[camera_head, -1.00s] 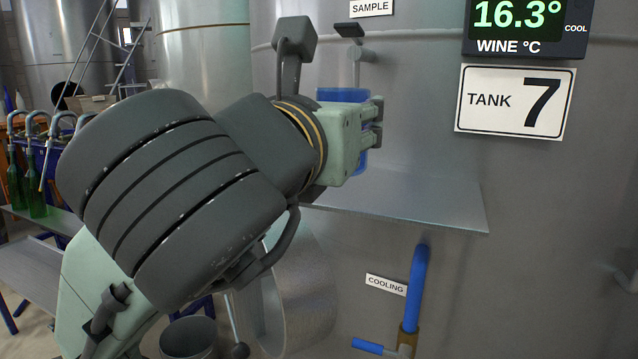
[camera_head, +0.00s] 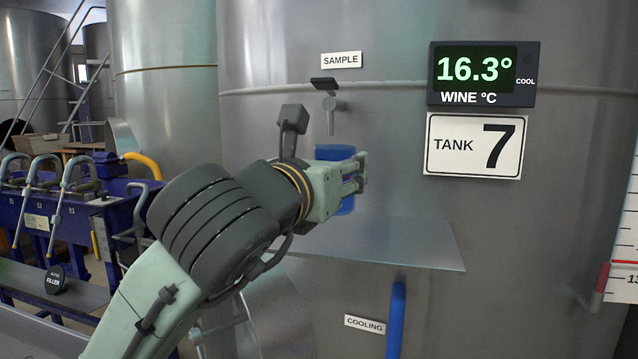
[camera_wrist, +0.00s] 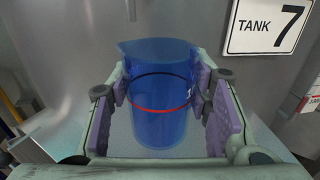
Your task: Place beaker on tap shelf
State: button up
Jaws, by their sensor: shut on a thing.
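The blue clear beaker (camera_head: 335,153) is upright between the fingers of my gripper (camera_head: 345,183), which is shut on it. In the wrist view the beaker (camera_wrist: 158,97) shows a spout at its upper left, with a black ring and a red ring around it, and the purple pads of my gripper (camera_wrist: 165,108) on both sides. The tap shelf (camera_head: 400,243) is a flat metal plate on the tank, below the beaker. The beaker appears above the shelf, apart from it. The sample tap (camera_head: 331,104) is above the beaker in the head view.
The steel tank (camera_head: 390,70) stands behind, with a temperature display (camera_head: 484,73) and a TANK 7 sign (camera_head: 474,145). A blue cooling pipe (camera_head: 396,315) runs below the shelf. A blue filler machine (camera_head: 70,215) stands at left. The shelf's right part is bare.

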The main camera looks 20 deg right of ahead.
jog(key=w, duration=0.2)
jog(key=w+d, duration=0.1)
jog(key=w+p, duration=0.1)
jog(key=w, duration=0.1)
jog(key=shift+w+d+f, duration=0.2)
jog(key=shift+w+d, duration=0.1)
jog(key=shift+w+d+f, duration=0.1)
jog(key=shift+w+f, duration=0.05)
jog(key=shift+w, duration=0.35)
jog(key=shift+f+p, duration=0.45)
jog(key=shift+f, duration=1.25)
jog(key=shift+f, duration=0.15)
jog(key=o, duration=1.1)
jog(key=shift+r, duration=0.25)
jog(key=b+v, duration=0.2)
jog(key=v, duration=1)
jog(key=shift+s+f+b, duration=0.1)
jog(key=shift+b, duration=0.25)
